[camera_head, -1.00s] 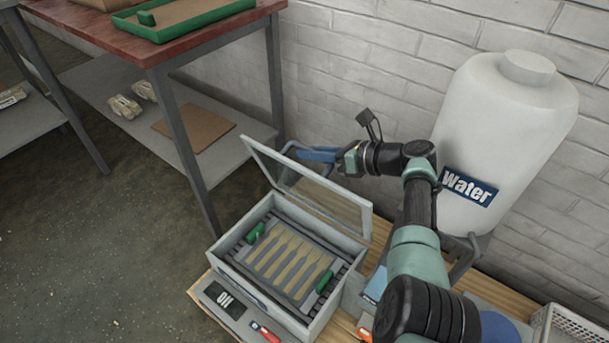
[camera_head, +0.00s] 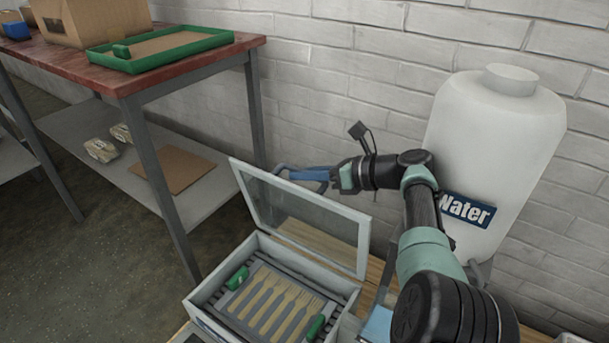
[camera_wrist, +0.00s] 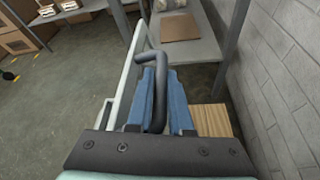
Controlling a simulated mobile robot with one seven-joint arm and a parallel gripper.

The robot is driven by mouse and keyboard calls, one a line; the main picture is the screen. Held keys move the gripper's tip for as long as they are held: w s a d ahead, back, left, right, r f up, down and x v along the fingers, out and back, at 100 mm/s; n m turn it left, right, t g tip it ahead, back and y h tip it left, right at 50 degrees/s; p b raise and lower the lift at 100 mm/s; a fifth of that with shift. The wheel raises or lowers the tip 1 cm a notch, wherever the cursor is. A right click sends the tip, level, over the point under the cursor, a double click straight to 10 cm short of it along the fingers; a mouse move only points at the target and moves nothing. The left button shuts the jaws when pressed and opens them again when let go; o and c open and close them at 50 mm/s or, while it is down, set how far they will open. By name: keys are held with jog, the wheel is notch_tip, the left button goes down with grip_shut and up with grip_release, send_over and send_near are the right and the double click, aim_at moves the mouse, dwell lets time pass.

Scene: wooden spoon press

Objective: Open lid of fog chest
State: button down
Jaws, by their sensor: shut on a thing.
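The fog chest (camera_head: 270,262) stands on a wooden table at the bottom centre of the head view. Its glass lid (camera_head: 305,220) is raised, standing up and leaning back from the box. Inside the chest lies a tray with green handles (camera_head: 265,300) and several wooden forks. My gripper (camera_head: 300,174) is behind the raised lid's upper edge. In the wrist view its blue fingers (camera_wrist: 163,105) are shut on the grey lid handle (camera_wrist: 157,85). The lid's pale frame (camera_wrist: 122,90) runs along the left of the fingers.
A white water tank (camera_head: 490,150) stands to the right, close to my arm, against a white brick wall (camera_head: 340,70). A red-topped table (camera_head: 75,65) with a green tray (camera_head: 160,48) and a cardboard box (camera_head: 90,20) stands at the back left. The floor between is clear.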

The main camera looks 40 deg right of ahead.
jog(key=c, duration=0.8)
grip_release()
jog(key=shift+c, duration=0.2)
notch_tip(320, 180, up, 10)
jog(key=p, duration=0.8)
jog(key=shift+p, duration=0.3)
